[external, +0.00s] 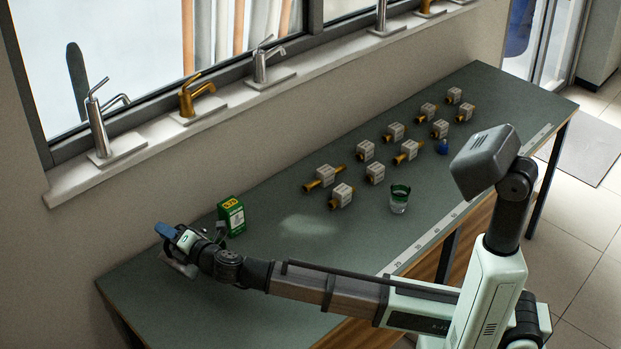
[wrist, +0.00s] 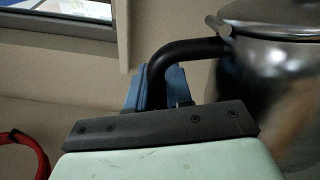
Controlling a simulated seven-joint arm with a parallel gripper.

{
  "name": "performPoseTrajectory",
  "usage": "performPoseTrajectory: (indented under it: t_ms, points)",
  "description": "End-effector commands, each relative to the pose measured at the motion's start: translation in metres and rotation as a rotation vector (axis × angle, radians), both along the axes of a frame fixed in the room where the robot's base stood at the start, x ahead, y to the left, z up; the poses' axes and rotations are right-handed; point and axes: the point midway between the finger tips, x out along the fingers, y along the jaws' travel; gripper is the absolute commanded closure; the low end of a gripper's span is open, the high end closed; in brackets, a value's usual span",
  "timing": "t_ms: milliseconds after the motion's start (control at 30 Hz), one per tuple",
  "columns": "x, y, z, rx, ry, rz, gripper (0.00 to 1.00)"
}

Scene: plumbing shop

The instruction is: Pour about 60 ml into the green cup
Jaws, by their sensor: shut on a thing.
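My gripper (external: 168,236) is at the far left end of the bench, well away from the cup. In the wrist view its blue fingers (wrist: 158,90) are shut on the black curved handle of a shiny metal pot (wrist: 275,85). The pot is cut off by the right edge there, and its spout and contents are out of sight. In the external view the pot is mostly hidden by my gripper. The green cup (external: 399,202), a clear glass with a green rim, stands upright on the bench right of centre. I cannot tell its fill level.
A green and yellow box (external: 232,216) stands close to my gripper. Several brass valves with pale blocks (external: 342,194) lie behind and left of the cup. A small blue item (external: 442,147) lies beyond it. The bench (external: 300,258) is clear between box and cup. Taps line the sill.

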Motion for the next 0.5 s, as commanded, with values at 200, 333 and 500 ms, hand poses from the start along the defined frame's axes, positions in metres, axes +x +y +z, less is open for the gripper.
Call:
performPoseTrajectory:
  t_ms: [200,333,500]
  points:
    - [0.0038,-0.0024,0.0040,0.018,0.025,0.000,1.00]
    - [0.0056,-0.0037,0.0057,0.027,0.040,0.000,1.00]
    - [0.0085,-0.0056,0.0082,0.043,0.064,0.000,1.00]
